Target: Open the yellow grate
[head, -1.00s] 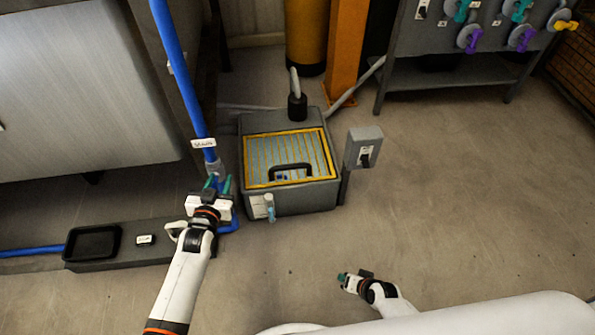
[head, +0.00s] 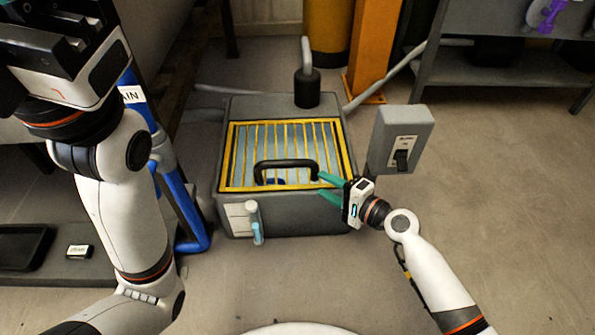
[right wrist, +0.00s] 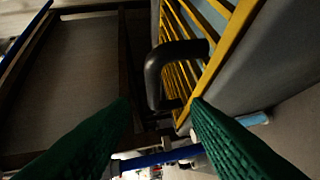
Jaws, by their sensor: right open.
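The yellow grate (head: 237,157) lies flat on top of a grey tank (head: 290,215), with bluish liquid visible between its bars. Its black arched handle (head: 285,164) stands up near the front edge. My right gripper (head: 321,185) is open, with its green fingers pointing left at the handle's right end. In the right wrist view the handle (right wrist: 153,76) appears ahead, in line with the gap between the fingers (right wrist: 160,101), and nothing is gripped. My left gripper (head: 45,45) is raised at the upper left, close to the camera; its fingertips do not show clearly.
A grey switch box (head: 402,138) on a post stands just right of the tank, near my right gripper. A blue pipe (head: 182,200) runs down left of the tank. A light blue vial (head: 255,222) is on the tank's front. Floor is clear at the right.

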